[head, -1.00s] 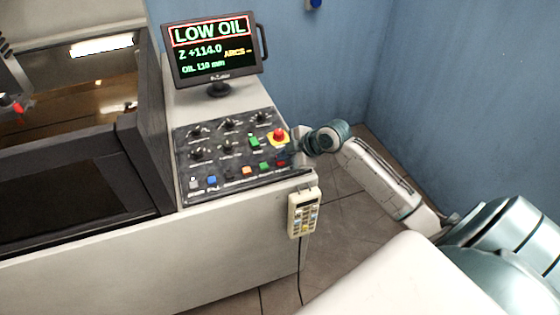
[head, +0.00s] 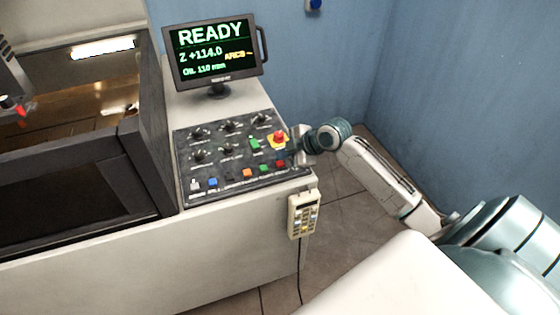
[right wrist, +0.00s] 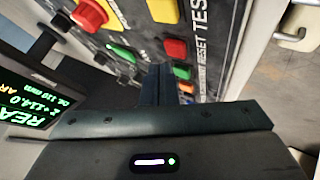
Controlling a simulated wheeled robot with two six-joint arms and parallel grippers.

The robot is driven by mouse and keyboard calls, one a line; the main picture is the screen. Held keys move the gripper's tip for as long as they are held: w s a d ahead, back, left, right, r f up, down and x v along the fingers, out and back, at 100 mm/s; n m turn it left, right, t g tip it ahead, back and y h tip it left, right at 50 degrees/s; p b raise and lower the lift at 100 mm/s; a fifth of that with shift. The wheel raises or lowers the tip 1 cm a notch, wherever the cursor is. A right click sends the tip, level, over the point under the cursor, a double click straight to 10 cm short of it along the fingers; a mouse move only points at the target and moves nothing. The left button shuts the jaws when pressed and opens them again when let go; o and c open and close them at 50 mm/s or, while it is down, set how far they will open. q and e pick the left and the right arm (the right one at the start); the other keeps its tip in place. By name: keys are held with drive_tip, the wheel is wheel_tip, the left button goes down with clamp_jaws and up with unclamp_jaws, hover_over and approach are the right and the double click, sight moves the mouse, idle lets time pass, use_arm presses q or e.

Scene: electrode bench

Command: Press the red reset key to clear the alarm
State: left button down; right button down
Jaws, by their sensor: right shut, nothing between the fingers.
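The red reset key (head: 281,163) is on the right part of the dark control panel (head: 222,170). In the right wrist view the red key (right wrist: 176,48) shows beside the RESET lettering, just beyond my fingers. My right gripper (head: 292,153) is shut and empty, over the panel's right edge close to the key. In the right wrist view its closed fingers (right wrist: 156,84) point at the panel, and they look apart from the key. The monitor (head: 214,52) reads READY, with Z +114.0 and oil 110 mm under it. My left gripper is not in view.
A red emergency stop button (head: 278,137) on a yellow plate and a green key (head: 254,144) are close to my right gripper. Orange, blue and other keys line the panel's front. A handheld keypad (head: 303,214) hangs at the cabinet's right corner. The floor to the right is clear.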

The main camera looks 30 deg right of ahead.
sight(284, 164)
drive_tip(key=shift+r, duration=0.1)
wheel_tip(284, 164, up, 5)
drive_tip(key=p, duration=0.3)
drive_tip(key=shift+p, duration=0.4)
idle(0.5)
